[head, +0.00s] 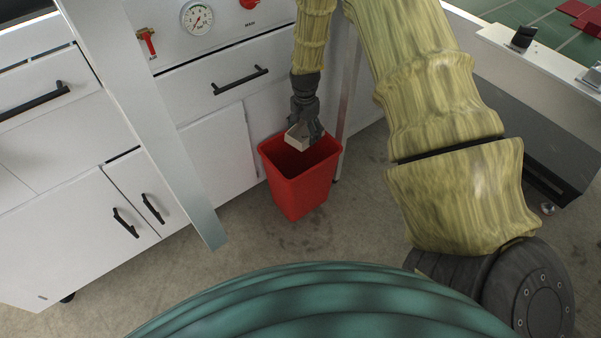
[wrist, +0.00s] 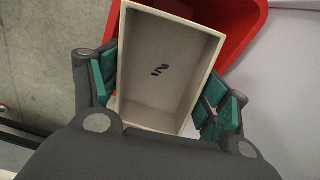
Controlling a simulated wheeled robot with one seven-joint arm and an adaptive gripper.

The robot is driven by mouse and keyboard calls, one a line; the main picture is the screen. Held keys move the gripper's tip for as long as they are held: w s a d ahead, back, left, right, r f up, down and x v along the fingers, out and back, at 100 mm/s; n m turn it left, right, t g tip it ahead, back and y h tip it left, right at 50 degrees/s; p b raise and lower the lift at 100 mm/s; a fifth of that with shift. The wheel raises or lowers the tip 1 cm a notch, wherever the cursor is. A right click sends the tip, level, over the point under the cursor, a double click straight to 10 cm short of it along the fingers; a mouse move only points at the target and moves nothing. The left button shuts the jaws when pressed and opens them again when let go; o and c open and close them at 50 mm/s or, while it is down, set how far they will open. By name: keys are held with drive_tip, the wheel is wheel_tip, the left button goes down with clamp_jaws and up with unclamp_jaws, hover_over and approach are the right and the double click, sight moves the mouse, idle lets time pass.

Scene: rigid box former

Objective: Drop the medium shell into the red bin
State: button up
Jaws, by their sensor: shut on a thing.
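My gripper (wrist: 160,100) is shut on a pale open box shell (wrist: 163,65), with teal finger pads on both sides of it. The shell's open top and a dark mark on its inner floor face the wrist camera. In the head view, the gripper (head: 304,128) points down and holds the shell (head: 297,136) over the mouth of the red bin (head: 300,192). The bin stands upright on the floor and also shows behind the shell in the wrist view (wrist: 235,15).
White cabinets (head: 220,150) with black handles stand behind and left of the bin. A slanted metal post (head: 165,130) stands left of it, and a thinner post (head: 347,100) stands close on its right. The concrete floor (head: 300,238) in front of the bin is clear.

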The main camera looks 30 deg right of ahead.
drive_tip(key=shift+f+b, duration=0.55)
drive_tip(key=shift+f, duration=0.35)
drive_tip(key=o, duration=1.1)
drive_tip(key=shift+r, duration=0.1)
wheel_tip(320, 180, up, 12)
drive_tip(key=shift+f, duration=0.1)
drive_tip(key=shift+a+f, duration=0.1)
